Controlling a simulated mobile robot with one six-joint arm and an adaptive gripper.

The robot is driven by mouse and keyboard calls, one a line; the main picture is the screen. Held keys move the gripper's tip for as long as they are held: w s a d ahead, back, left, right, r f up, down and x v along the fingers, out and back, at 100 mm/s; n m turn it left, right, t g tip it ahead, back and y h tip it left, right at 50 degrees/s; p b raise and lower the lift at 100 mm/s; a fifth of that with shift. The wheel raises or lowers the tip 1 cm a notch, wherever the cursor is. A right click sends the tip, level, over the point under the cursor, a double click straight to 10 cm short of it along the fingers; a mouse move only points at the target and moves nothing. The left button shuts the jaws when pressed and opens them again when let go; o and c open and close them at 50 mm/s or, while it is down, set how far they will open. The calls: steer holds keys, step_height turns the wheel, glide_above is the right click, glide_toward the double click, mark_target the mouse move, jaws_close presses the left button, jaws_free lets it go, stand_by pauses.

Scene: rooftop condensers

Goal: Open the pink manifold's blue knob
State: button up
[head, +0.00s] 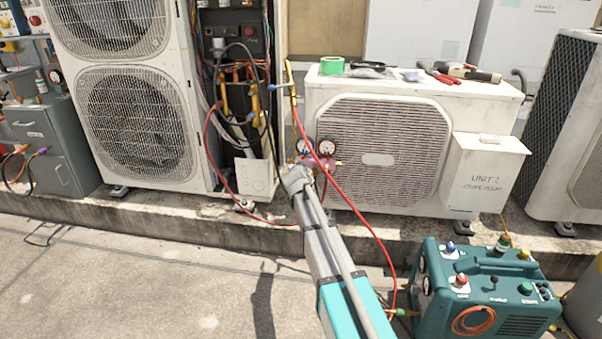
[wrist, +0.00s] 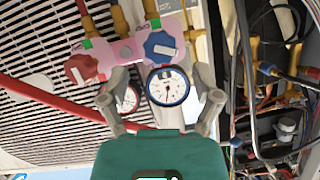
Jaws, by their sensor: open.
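The pink manifold (wrist: 124,48) shows in the wrist view with its blue knob (wrist: 160,46) on the right and a red knob (wrist: 80,69) on the left. Two round gauges sit nearer my gripper: one clear (wrist: 168,85), the other partly behind a finger (wrist: 127,98). My gripper (wrist: 163,80) is open and empty, its fingers spread either side of the clear gauge. The blue knob lies just beyond the fingertips, apart from them. In the head view the manifold (head: 330,164) is partly hidden by my gripper (head: 295,172).
A red hose (head: 345,200) runs from the manifold to the teal recovery machine (head: 480,290) at lower right. A tall condenser (head: 130,110) with open wiring stands left. Condenser unit 2 (head: 377,108) stands behind, with tape and tools on top. Floor at lower left is clear.

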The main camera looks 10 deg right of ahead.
steer(key=shift+b+x, duration=0.65)
steer(key=shift+x, duration=1.6)
jaws_close()
